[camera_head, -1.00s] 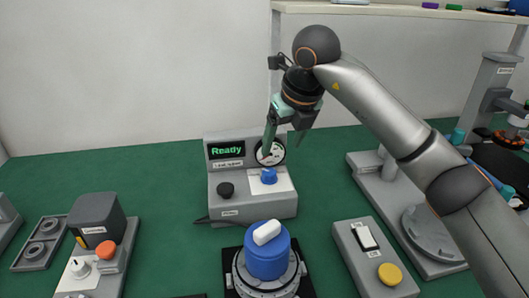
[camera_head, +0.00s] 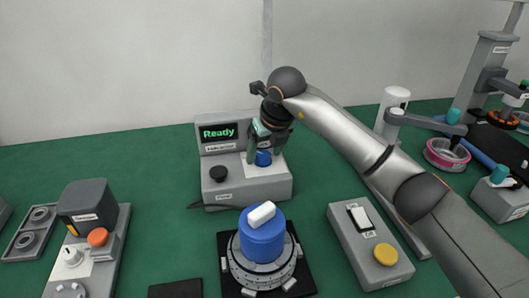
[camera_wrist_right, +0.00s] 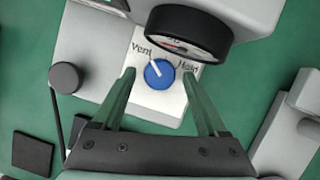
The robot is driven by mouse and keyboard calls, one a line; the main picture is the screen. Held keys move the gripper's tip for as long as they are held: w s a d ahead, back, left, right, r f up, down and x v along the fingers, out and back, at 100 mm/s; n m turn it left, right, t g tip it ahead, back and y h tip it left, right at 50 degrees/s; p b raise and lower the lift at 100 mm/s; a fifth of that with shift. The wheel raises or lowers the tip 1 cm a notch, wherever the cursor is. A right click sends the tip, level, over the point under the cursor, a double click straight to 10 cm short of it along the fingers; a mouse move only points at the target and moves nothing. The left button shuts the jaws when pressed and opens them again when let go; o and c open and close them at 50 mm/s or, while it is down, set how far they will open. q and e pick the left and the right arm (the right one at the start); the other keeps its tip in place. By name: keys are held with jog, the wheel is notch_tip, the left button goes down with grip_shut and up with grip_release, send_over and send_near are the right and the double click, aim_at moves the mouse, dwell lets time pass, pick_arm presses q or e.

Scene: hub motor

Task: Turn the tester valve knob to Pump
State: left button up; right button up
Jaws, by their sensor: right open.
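The tester (camera_head: 245,185) is a grey box with a green "Ready" screen, standing on the green table. Its blue valve knob (camera_head: 263,158) sits on a white plate on the tester's top. In the right wrist view the blue knob (camera_wrist_right: 159,74) has a white pointer line toward the upper left, near the word "Vent"; "Hold" is printed at the right. My right gripper (camera_head: 266,150) is open, with its green fingers (camera_wrist_right: 158,100) on either side of the knob, apart from it in the picture. The "Pump" label cannot be made out. My left gripper is not in view.
A black knob (camera_head: 219,173) is on the tester's left; a dark round gauge (camera_wrist_right: 188,34) stands close behind the blue knob. In front is a blue cylinder (camera_head: 262,240) on a round fixture. A switch box with a yellow button (camera_head: 386,254) stands at the right.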

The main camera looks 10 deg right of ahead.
jog(key=shift+f, duration=0.1)
jog(key=shift+c, duration=0.3)
grip_shut()
dwell(0.4)
